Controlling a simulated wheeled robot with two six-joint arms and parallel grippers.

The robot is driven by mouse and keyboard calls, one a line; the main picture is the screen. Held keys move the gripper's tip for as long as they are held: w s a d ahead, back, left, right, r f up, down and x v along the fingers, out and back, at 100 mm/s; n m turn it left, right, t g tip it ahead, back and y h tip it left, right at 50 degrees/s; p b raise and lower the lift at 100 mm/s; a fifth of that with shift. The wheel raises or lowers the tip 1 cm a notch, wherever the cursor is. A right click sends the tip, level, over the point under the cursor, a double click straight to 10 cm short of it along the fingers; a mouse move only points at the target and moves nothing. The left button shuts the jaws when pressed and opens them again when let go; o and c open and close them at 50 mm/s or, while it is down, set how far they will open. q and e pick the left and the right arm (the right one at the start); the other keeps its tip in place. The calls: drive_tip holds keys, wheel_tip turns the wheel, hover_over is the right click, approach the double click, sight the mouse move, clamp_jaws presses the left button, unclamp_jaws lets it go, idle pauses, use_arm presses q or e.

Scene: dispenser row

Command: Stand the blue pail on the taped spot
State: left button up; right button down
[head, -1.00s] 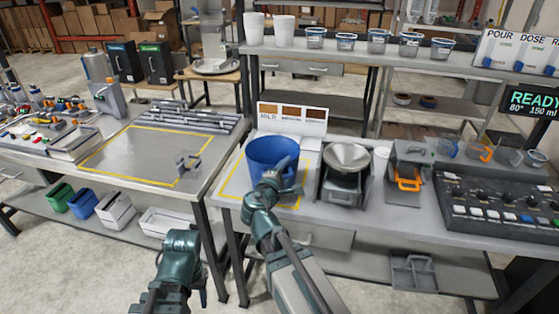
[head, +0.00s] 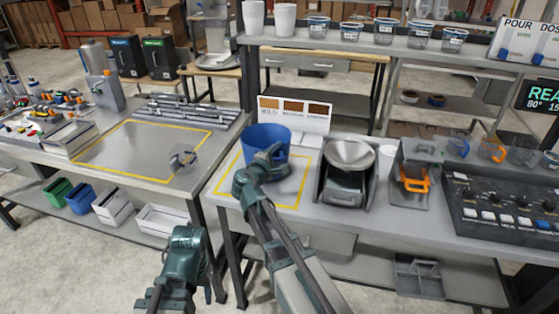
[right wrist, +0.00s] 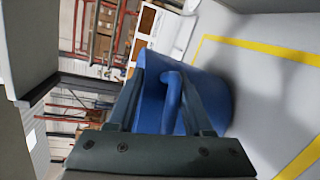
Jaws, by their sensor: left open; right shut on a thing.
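The blue pail (head: 265,138) is over the yellow-taped spot (head: 232,186) on the right bench, roughly upright. My right gripper (head: 272,156) is shut on the pail's handle on the near side. In the right wrist view its fingers (right wrist: 165,80) close around the blue handle, and the pail (right wrist: 212,92) fills the middle. Yellow tape (right wrist: 275,50) shows on the bench beside the pail. The pail's base is partly hidden by my right arm, so I cannot tell whether it touches the bench. My left gripper (head: 190,240) is open and empty, low in front of the gap between benches.
A card with brown swatches (head: 294,110) stands behind the pail. A machine with a round metal pan (head: 349,154) is close on the right, then an orange-handled dispenser (head: 415,180).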

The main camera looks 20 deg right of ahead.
drive_tip(key=shift+f, duration=0.4)
drive_tip(key=shift+c, duration=1.4)
unclamp_jaws()
use_arm(q)
drive_tip(key=shift+f, duration=0.45)
wheel_tip(320, 180, up, 2)
drive_tip(key=shift+r+p, duration=0.1)
drive_tip(key=shift+p, duration=1)
use_arm(e)
drive_tip(key=v, duration=1.2)
drive_tip(key=shift+f, duration=0.1)
